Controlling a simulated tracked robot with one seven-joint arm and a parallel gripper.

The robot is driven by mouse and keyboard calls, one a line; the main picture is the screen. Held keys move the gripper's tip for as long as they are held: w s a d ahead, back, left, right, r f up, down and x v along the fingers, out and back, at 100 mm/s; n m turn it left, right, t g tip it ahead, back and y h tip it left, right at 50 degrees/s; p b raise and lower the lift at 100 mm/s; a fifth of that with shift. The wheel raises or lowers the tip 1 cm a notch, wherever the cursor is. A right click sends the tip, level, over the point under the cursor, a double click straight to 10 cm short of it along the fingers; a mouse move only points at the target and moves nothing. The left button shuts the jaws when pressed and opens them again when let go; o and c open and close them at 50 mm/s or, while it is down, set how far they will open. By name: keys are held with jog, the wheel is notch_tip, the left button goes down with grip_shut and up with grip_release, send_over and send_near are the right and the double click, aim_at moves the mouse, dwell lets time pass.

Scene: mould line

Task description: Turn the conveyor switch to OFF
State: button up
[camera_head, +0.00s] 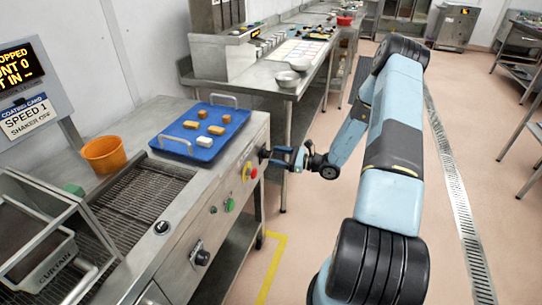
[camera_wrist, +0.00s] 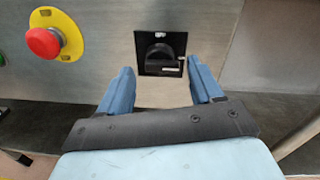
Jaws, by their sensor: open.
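A black rotary switch (camera_wrist: 158,54) on a square black plate sits on the steel front panel, straight ahead of my gripper (camera_wrist: 162,85) in the wrist view. Its knob appears roughly horizontal, with a small pale mark at its right; its lettering is too small to read. My gripper is open and empty, its two blue fingers pointing at the switch, one to each side below the knob and seemingly short of it. In the head view the gripper (camera_head: 287,155) is at the panel's far end, near the switch (camera_head: 264,154). I cannot read which switch is the conveyor's.
A red emergency button (camera_wrist: 43,42) on a yellow plate is left of the switch. Another black rotary knob (camera_head: 201,257) and a green button (camera_head: 229,205) are on the same panel. A blue tray (camera_head: 228,140) with several pieces and an orange bowl (camera_head: 103,155) stand on top.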

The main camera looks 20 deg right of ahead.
aim_at(270, 154)
jog(key=shift+x, duration=1.55)
jog(key=shift+c, duration=0.4)
jog(key=shift+s, duration=0.1)
jog(key=c, duration=0.8)
jog(key=shift+c, duration=0.2)
jog(key=shift+f, duration=0.1)
jog(key=n, duration=0.3)
jog(key=shift+s+a+n, duration=0.1)
jog(key=shift+s+n, duration=0.05)
jog(key=shift+n, duration=0.15)
jog(key=shift+o, duration=0.4)
jog(key=n, duration=0.5)
jog(key=shift+s+f, duration=0.1)
jog(key=shift+o, duration=0.3)
jog(key=n+h, duration=0.1)
jog(key=n, duration=0.4)
jog(key=shift+s, duration=0.1)
jog(key=shift+f+n, duration=0.1)
jog(key=shift+n, duration=1.7)
jog(key=shift+c, duration=0.3)
